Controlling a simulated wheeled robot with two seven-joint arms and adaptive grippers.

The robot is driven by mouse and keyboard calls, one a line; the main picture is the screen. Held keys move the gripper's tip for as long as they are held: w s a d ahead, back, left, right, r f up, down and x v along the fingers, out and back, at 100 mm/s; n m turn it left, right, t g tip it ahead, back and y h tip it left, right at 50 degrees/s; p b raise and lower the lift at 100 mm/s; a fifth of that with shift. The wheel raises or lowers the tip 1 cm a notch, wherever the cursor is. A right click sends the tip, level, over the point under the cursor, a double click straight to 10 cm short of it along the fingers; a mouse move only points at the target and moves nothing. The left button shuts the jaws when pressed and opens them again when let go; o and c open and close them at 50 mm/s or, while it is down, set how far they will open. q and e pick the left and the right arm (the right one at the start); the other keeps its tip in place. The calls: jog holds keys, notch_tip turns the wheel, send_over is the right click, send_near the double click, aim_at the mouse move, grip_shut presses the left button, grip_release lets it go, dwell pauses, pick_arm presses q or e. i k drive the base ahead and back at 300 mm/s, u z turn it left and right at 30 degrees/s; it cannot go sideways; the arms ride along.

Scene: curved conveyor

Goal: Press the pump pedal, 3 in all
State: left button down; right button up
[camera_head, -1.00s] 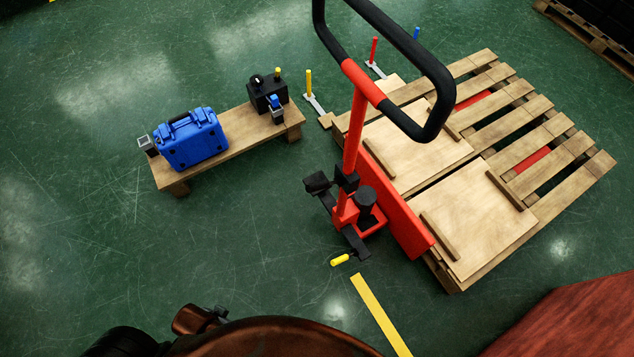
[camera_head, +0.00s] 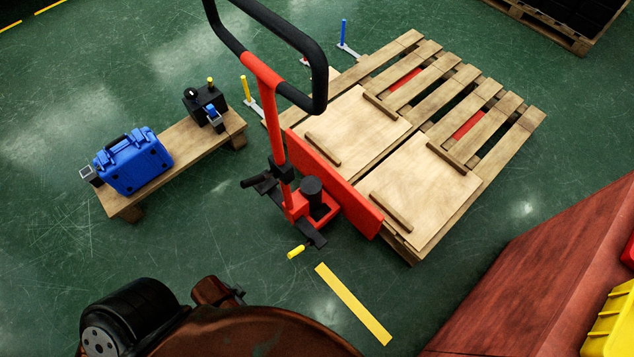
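A red pallet jack (camera_head: 325,188) with a tall black loop handle (camera_head: 318,75) stands at the near side of a wooden pallet. At its foot are a black pump cylinder (camera_head: 313,190) and black parts. A small yellow pedal (camera_head: 296,252) sticks out low at the front, just above the floor. A black lever-like part (camera_head: 258,183) juts to the left of the mast. Neither of my grippers shows; only dark brown and black parts of my own body fill the bottom edge.
The wooden pallet (camera_head: 408,258) bears two flat boards. A low bench (camera_head: 182,150) with a blue case (camera_head: 133,162) stands left. A yellow floor stripe (camera_head: 352,303) lies before the jack. A reddish-brown surface (camera_head: 530,290) with a yellow bin (camera_head: 612,325) blocks the lower right.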

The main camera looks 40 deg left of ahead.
aim_at(263, 188)
jog(key=z, duration=1.05)
jog(key=k, duration=1.2)
jog(key=u, duration=1.35)
jog(key=i, duration=0.5)
jog(key=u, duration=0.05)
